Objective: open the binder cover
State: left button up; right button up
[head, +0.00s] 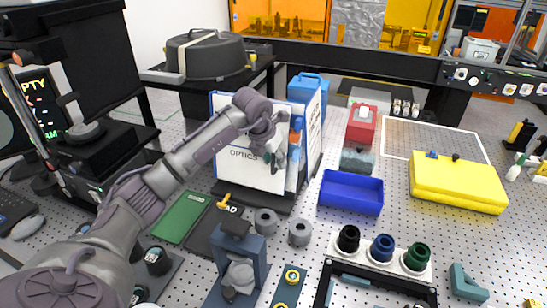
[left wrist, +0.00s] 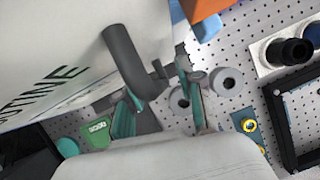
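The binder stands upright on a dark base, with its white, blue-edged cover (head: 235,170) marked "OPTICS" facing me. The white cover (left wrist: 50,60) also fills the upper left of the left wrist view, with a dark grey curved handle (left wrist: 128,62) sticking out from it. My left gripper (head: 277,158) is at the right part of the cover. In the left wrist view its teal fingers (left wrist: 158,85) are apart, with the handle's lower end between them. I cannot tell whether either finger touches the handle. My right gripper is in neither view.
A blue tray (head: 352,193) and a yellow case (head: 458,183) are to the right. Grey rings (head: 299,232), a green board (head: 181,217) and a blue fixture (head: 240,262) lie in front of the binder. A black round case (head: 205,56) is behind it.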

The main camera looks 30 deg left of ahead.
pick_arm(q)
grip_shut()
dwell(0.5)
